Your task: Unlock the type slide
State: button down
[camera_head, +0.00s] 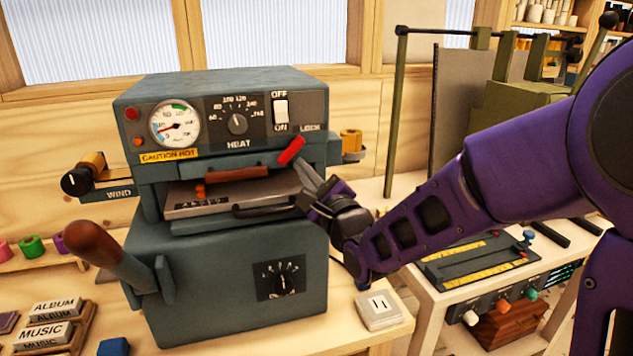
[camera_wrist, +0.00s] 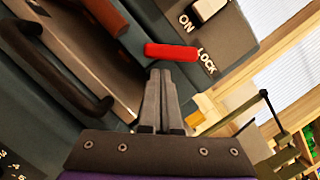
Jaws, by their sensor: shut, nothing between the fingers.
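The red lock lever (camera_head: 291,151) sits on the front of the grey-blue foil machine (camera_head: 240,260), below the OFF/ON switch and beside the LOCK label. It is tilted in the head view. In the wrist view the red lever (camera_wrist: 171,52) lies just beyond my fingertips. The type slide (camera_head: 228,196) sits in the machine's slot, with a black handle (camera_head: 265,208) at its front. My gripper (camera_head: 306,174) is shut and empty, its tips close below the lever; it also shows in the wrist view (camera_wrist: 160,75). I cannot tell whether the tips touch the lever.
A dark red bar (camera_head: 237,173) runs above the slide. A gauge (camera_head: 174,123) and heat dial (camera_head: 237,123) are on the upper panel. A wooden-handled lever (camera_head: 105,250) sticks out at the left. A side table (camera_head: 480,290) stands at the right.

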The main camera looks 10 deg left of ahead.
aim_at(284, 163)
jog(key=shift+s+a+r, duration=0.1)
jog(key=shift+a+r, duration=0.05)
jog(key=shift+r, duration=0.05)
jog(key=shift+s+a+m+t, duration=0.15)
jog(key=shift+a+m+t, duration=0.15)
jog(key=shift+m, duration=0.6)
jog(key=shift+s+a+r, duration=0.5)
jog(key=shift+s+a, duration=0.1)
jog(key=shift+a, duration=0.25)
dwell(0.6)
jog(key=shift+f, duration=0.15)
